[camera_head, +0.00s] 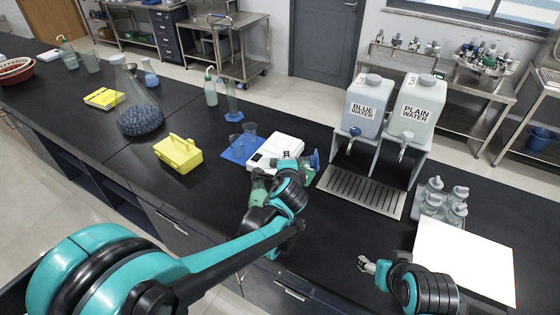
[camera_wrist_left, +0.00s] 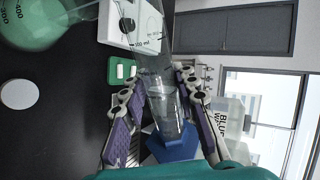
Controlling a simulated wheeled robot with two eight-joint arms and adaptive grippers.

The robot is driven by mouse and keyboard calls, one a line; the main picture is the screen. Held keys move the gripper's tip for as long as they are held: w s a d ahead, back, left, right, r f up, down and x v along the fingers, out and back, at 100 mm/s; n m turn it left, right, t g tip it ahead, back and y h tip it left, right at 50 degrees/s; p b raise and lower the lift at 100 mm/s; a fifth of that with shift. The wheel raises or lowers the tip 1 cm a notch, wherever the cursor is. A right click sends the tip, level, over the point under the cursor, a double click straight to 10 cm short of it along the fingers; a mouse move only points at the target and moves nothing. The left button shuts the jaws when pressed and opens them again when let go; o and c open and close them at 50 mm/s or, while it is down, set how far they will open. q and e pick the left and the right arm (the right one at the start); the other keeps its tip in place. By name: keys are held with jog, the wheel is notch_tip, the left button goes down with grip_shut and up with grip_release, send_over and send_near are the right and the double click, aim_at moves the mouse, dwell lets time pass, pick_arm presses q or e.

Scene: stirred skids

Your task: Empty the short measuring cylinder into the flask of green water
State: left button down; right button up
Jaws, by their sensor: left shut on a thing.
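My left gripper (camera_wrist_left: 165,110) is shut on a clear measuring cylinder (camera_wrist_left: 160,85) with a blue hexagonal base (camera_wrist_left: 172,145). The cylinder is tipped onto its side, roughly level; its blue base shows in the head view (camera_head: 315,159). Whether liquid is inside I cannot tell. The flask of green water (camera_wrist_left: 40,22) stands near the cylinder's mouth end in the left wrist view. In the head view the flask (camera_head: 258,190) is partly hidden by my left gripper (camera_head: 290,175). My right gripper (camera_head: 368,265) is low over the bench at right, its fingers too small to read.
A white balance (camera_head: 275,152) and a blue mat (camera_head: 236,155) with beakers lie behind the left gripper. Water dispensers (camera_head: 365,105) stand over a drip tray (camera_head: 360,192) to the right. A yellow box (camera_head: 178,152) and several bottles (camera_head: 445,203) stand apart.

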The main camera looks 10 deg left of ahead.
pick_arm(q)
jog(key=shift+a+r+n+h, duration=0.1)
jog(key=shift+a+n+h, duration=0.05)
jog(key=shift+n+h, duration=0.15)
dwell(1.6)
jog(key=shift+a, duration=0.1)
jog(key=shift+r+n+h, duration=0.2)
jog(key=shift+n+h, duration=0.1)
jog(key=shift+h, duration=0.1)
dwell(0.8)
jog(key=shift+a+r, duration=0.1)
jog(key=shift+s+a+r+n+t+h, duration=0.1)
jog(key=shift+a+r+n+t+h, duration=0.45)
jog(key=shift+r+n+h, duration=0.4)
dwell(3.7)
